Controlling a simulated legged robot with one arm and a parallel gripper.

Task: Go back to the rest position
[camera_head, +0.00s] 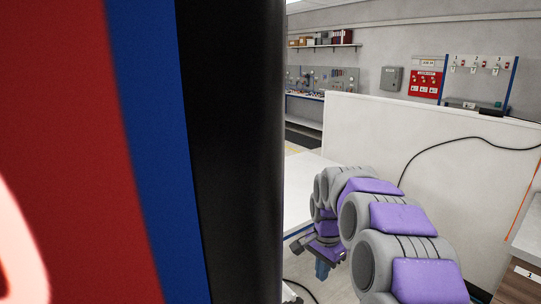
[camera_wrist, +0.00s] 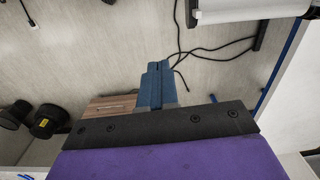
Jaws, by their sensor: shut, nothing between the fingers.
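My gripper (camera_head: 322,268) is at the end of my purple and grey arm, low in the middle of the head view. It hangs beside the edge of a white surface (camera_head: 302,185). In the wrist view, the blue fingers of my gripper (camera_wrist: 158,72) are together and hold nothing. Pale floor lies behind them.
A large red, blue and black object (camera_head: 230,150) fills the left of the head view. A white panel (camera_head: 430,150) stands behind my arm, with a black cable across it. The wrist view shows cables on the floor, a white belt conveyor (camera_wrist: 235,10) and a wooden surface (camera_wrist: 108,106).

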